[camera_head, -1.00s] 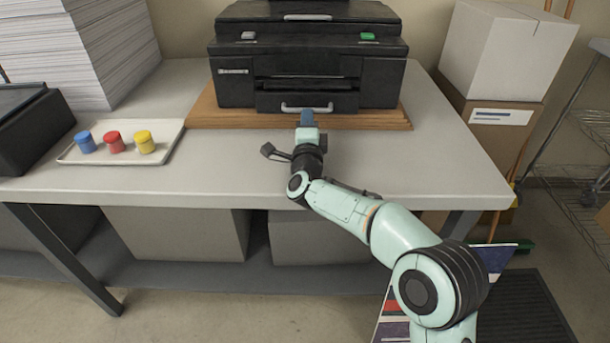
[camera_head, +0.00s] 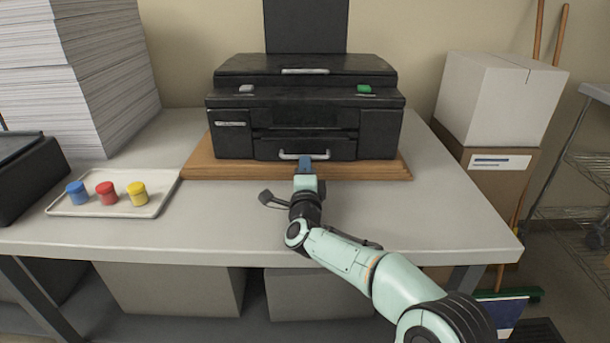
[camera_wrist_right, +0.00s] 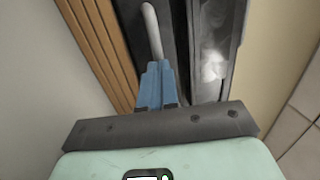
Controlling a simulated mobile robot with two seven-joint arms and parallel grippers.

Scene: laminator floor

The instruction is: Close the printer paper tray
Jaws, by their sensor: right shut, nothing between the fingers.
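The black printer (camera_head: 305,90) stands on a wooden board. Its paper tray (camera_head: 270,150) is the low front panel with a pale bar handle (camera_head: 290,155). In the head view the tray front looks about level with the printer front; any small gap is hard to tell. My right gripper (camera_head: 304,163) is shut and empty, with its blue fingertips at the tray handle. In the right wrist view the shut fingers (camera_wrist_right: 157,85) point at the handle (camera_wrist_right: 152,30) and appear to touch or nearly touch it. My left gripper is out of view.
The wooden board (camera_head: 200,165) lies under the printer on the grey table (camera_head: 400,215). A tray (camera_head: 60,207) with blue, red and yellow jars is at left, near a paper stack (camera_head: 105,80). Boxes (camera_head: 500,95) stand at right. The table front is mostly clear.

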